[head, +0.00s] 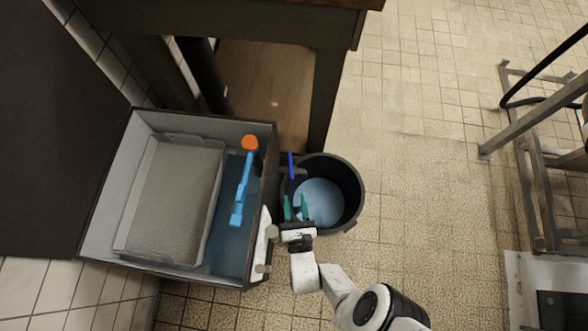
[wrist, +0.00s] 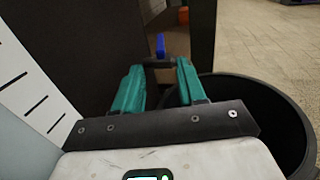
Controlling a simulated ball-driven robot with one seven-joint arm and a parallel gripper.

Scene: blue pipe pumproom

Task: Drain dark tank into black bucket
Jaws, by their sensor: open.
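The dark tank (head: 190,118) stands at the left in the head view, with blue liquid (head: 228,235) inside. A blue lever (head: 291,165) on a dark tap sits at the tank's right side; the lever also shows in the wrist view (wrist: 160,44). The black bucket (head: 359,190) stands on the floor beside the tank under the tap, with pale blue liquid in it. Its dark wall shows at the right in the wrist view (wrist: 285,115). My gripper (head: 296,204) is open, its teal fingers pointing at the tap and lever, with the dark tap part showing between the fingers.
A grey perforated tray (head: 170,200) and a blue tool (head: 243,190) with an orange cap (head: 250,142) are in the tank. A dark table (head: 235,20) stands behind. A metal frame (head: 540,120) stands at the right. Tiled floor (head: 425,150) between is clear.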

